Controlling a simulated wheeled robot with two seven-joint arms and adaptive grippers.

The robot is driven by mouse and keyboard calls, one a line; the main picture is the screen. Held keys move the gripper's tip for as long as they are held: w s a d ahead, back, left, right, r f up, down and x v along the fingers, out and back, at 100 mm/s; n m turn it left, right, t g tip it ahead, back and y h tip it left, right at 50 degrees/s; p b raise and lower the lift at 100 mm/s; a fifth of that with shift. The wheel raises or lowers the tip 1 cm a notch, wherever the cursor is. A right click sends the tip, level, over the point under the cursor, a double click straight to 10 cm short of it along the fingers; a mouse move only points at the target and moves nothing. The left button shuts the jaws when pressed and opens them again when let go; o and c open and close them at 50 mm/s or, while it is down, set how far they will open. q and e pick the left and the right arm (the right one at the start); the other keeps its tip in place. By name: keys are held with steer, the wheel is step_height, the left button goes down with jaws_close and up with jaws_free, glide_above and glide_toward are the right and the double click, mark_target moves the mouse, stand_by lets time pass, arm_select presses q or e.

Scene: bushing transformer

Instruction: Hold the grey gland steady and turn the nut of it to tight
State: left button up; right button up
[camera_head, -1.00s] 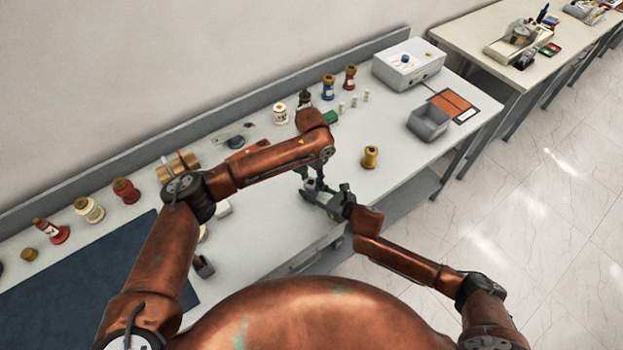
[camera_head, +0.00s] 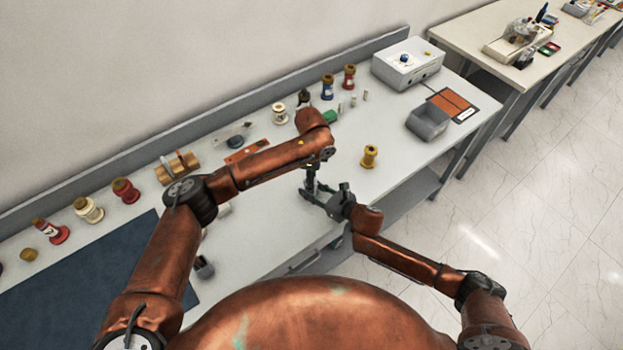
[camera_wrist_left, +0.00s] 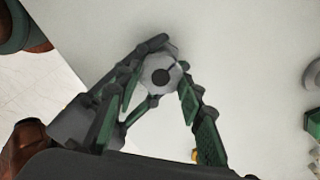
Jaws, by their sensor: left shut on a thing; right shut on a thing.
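The grey gland (camera_wrist_left: 160,75) shows end-on in the left wrist view, as a pale grey faceted ring with a dark hole. This near end appears to be its nut. My left gripper (camera_wrist_left: 158,92) reaches it from above, its green-padded fingers shut at its sides. My right gripper (camera_head: 325,196) comes in from the right, low over the table's front part, and is shut on the gland's body. In the head view my left gripper (camera_head: 311,182) meets the right one, and the two hide most of the gland. The thread between nut and body cannot be seen.
A yellow-brown spool (camera_head: 370,157) stands right of my grippers. A grey open bin (camera_head: 428,122) and a white box (camera_head: 408,64) are farther right. Several spools and small parts line the back of the table. The bench's front edge is close to my right gripper.

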arm_select(q)
steer(key=shift+w+a+m, duration=0.1)
steer(key=shift+a+m, duration=0.1)
steer(key=shift+m, duration=0.55)
steer(key=shift+w+a+m, duration=0.1)
steer(key=shift+a+m, duration=0.05)
steer(key=shift+m, duration=0.6)
steer(key=o, duration=1.2)
steer(key=shift+s+d, duration=0.15)
steer(key=shift+d, duration=0.05)
steer(key=shift+c, duration=0.2)
steer(key=shift+r, duration=0.15)
step_height(320, 180, up, 12)
